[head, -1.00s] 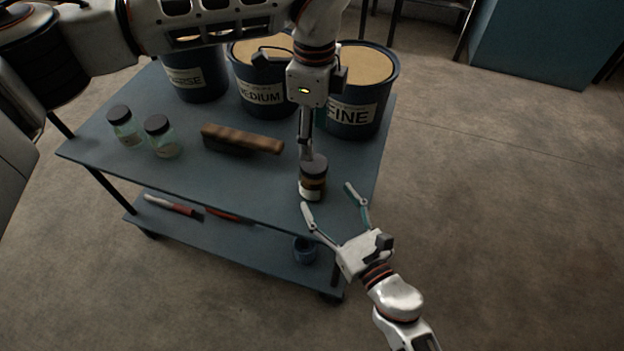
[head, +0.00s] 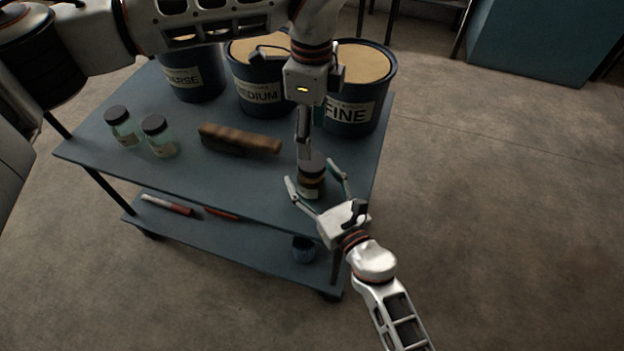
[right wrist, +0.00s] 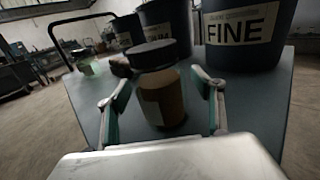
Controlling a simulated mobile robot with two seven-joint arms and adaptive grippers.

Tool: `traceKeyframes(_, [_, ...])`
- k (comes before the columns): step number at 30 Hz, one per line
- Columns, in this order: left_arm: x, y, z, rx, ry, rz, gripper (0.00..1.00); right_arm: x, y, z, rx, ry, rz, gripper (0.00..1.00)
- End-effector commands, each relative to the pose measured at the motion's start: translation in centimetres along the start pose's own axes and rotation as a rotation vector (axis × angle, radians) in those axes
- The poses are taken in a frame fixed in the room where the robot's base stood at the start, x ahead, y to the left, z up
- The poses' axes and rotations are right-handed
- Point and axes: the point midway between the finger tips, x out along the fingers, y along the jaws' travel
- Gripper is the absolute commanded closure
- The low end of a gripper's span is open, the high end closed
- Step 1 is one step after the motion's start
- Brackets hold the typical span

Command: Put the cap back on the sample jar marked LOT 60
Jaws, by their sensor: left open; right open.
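A brown-filled sample jar (head: 311,188) with a pale label stands upright near the cart's right front corner. It also shows in the right wrist view (right wrist: 166,105). A dark cap (right wrist: 153,55) is on top of it and looks slightly off-centre; I cannot tell whether it is seated. No lot mark is readable. My right gripper (head: 310,173) is open, with one finger on either side of the jar, apart from it in the right wrist view (right wrist: 160,80). My left gripper (head: 304,146) is open and points down just behind the cap; its fingers are partly hidden.
Two greenish jars with dark caps (head: 117,115) (head: 153,125) stand at the left of the cart top (head: 230,185). A brown-handled brush (head: 240,138) lies mid-cart. COARSE, MEDIUM and FINE buckets (head: 352,112) line the back. Tools and a small blue cup (head: 304,250) are on the lower shelf.

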Motion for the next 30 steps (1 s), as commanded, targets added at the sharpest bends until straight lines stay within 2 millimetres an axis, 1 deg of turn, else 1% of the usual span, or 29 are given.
traceKeyframes(3, [0.01, 0.01, -0.01, 0.0, 0.0, 0.0, 0.44, 0.32, -0.02, 0.03, -0.001, 0.0, 0.0, 0.33])
traceKeyframes(10, [0.01, 0.0, -0.01, 0.0, 0.0, 0.0, 0.44, 0.31, -0.03, 0.01, -0.001, 0.0, 0.0, 0.33])
traceKeyframes(11, [0.01, 0.0, -0.01, 0.0, 0.0, 0.0, 0.44, 0.31, -0.03, 0.01, -0.001, 0.0, 0.0, 0.41])
traceKeyframes(12, [0.01, 0.0, -0.01, 0.0, 0.0, 0.0, 0.44, 0.3, -0.03, 0.01, 0.0, 0.0, -0.001, 0.51])
traceKeyframes(14, [0.01, 0.0, -0.01, 0.0, 0.0, 0.0, 0.44, 0.3, -0.03, 0.01, -0.001, 0.0, -0.001, 0.67])
traceKeyframes(15, [0.01, 0.0, -0.01, 0.0, 0.0, 0.0, 0.44, 0.29, -0.03, 0.0, 0.0, 0.0, 0.0, 0.77])
traceKeyframes(17, [0.01, 0.0, -0.01, 0.0, 0.0, 0.0, 0.44, 0.29, -0.03, 0.0, 0.0, 0.0, 0.0, 0.91])
traceKeyframes(18, [0.01, 0.0, -0.01, 0.0, 0.0, 0.0, 0.44, 0.29, -0.03, 0.0, 0.0, 0.0, 0.0, 1.0])
traceKeyframes(23, [0.0, 0.0, -0.01, 0.043, 0.0, 0.0, 0.44, 0.28, -0.03, 0.0, 0.0, 0.0, 0.0, 1.0])
traceKeyframes(26, [0.0, 0.0, 0.0, 0.139, 0.0, 0.0, 0.44, 0.28, -0.02, -0.01, 0.0, 0.0, 0.0, 1.0])
traceKeyframes(30, [0.0, -0.01, 0.0, 0.366, 0.0, 0.0, 0.44, 0.28, -0.02, -0.01, 0.0, 0.0, 0.0, 1.0])
